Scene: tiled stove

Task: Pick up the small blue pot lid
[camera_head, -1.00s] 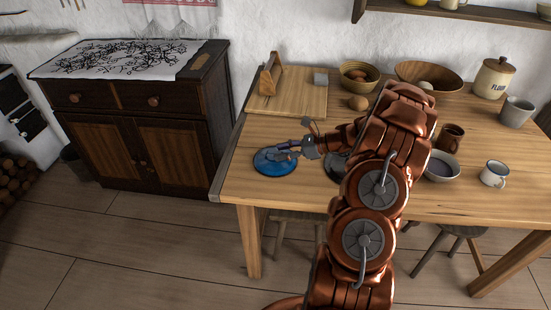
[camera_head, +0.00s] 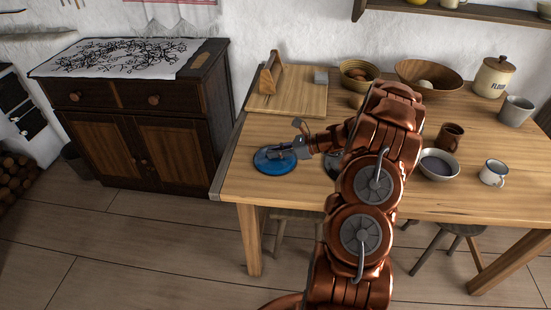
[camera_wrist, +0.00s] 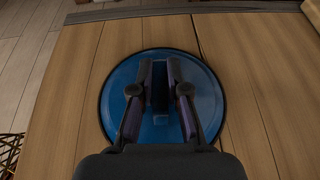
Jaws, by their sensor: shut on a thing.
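The small blue pot lid (camera_head: 275,168) is a round blue disc with a dark rim at the left front of the wooden table (camera_head: 290,192). It looks flat and at or very near the table top; I cannot tell whether there is a gap under it. My gripper (camera_head: 280,154) reaches in from the right above the lid and is shut on it. In the wrist view the lid (camera_wrist: 208,123) fills the middle, and my gripper (camera_wrist: 160,90) lies over its centre. The fingers hide the lid's knob.
A cutting board (camera_head: 300,98) lies behind the lid. A dark disc (camera_head: 333,165), partly hidden by my arm, lies to its right. A bowl (camera_head: 439,165), a brown mug (camera_head: 450,137) and a white mug (camera_head: 494,173) stand farther right. The table's left edge is close to the lid.

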